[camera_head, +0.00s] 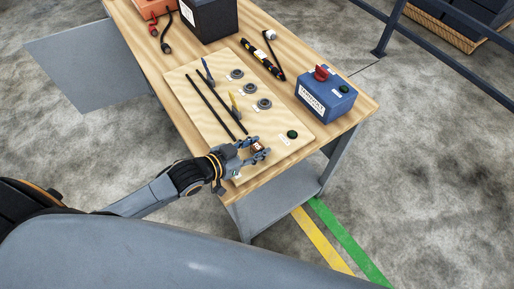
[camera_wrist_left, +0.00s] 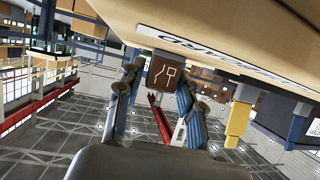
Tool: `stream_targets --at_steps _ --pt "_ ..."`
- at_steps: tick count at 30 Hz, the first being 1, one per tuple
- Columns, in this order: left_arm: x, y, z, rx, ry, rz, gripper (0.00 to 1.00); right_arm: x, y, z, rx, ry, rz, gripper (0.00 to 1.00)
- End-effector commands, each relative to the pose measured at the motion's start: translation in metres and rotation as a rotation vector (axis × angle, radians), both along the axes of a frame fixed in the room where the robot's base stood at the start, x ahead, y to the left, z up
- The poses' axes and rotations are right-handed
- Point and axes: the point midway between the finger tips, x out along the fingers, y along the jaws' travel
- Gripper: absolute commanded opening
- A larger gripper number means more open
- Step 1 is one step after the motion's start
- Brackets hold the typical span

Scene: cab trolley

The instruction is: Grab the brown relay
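The brown relay (camera_head: 257,147) is at the near end of the pale wooden board (camera_head: 290,146) on the workbench. In the left wrist view it is a small brown block (camera_wrist_left: 163,73) with a white switch symbol on its face. My left gripper (camera_head: 258,147) reaches in from the left with one finger on each side of the relay. The wrist view shows its fingertips (camera_wrist_left: 160,78) close beside the block; I cannot tell whether both touch it. The relay's underside is hidden. My right gripper is not in view.
The board also carries two black rails (camera_head: 209,104), blue and yellow pieces (camera_head: 234,101), round grey parts (camera_head: 250,88) and a green button (camera_head: 292,134). A blue box with a red knob (camera_head: 325,95) stands right. A dark box (camera_head: 209,16) stands behind.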

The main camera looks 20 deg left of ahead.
Motion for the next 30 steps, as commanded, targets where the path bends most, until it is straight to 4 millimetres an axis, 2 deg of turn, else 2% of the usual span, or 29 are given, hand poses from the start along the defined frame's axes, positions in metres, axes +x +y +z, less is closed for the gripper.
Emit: stream_targets --at_steps 1,4,15,19,22,29,30 --pt "0.000 0.000 0.000 0.000 0.000 0.000 0.20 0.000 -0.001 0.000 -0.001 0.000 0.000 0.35" --pt "0.000 0.000 0.000 0.000 0.000 0.000 0.00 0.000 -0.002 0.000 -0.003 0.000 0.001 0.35" --pt "0.000 0.000 0.004 0.000 -0.002 0.000 0.00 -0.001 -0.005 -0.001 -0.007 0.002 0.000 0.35" --pt "0.000 0.000 0.014 -0.001 -0.004 0.000 0.00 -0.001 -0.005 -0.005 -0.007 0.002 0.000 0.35" --pt "0.001 0.000 0.032 -0.001 -0.007 -0.001 0.00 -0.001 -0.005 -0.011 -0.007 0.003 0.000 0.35" --pt "-0.007 0.051 0.089 0.011 -0.004 -0.004 0.00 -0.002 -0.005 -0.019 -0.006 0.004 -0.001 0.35" --pt "-0.009 0.062 0.092 0.013 0.002 -0.002 0.00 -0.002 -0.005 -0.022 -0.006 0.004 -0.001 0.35"
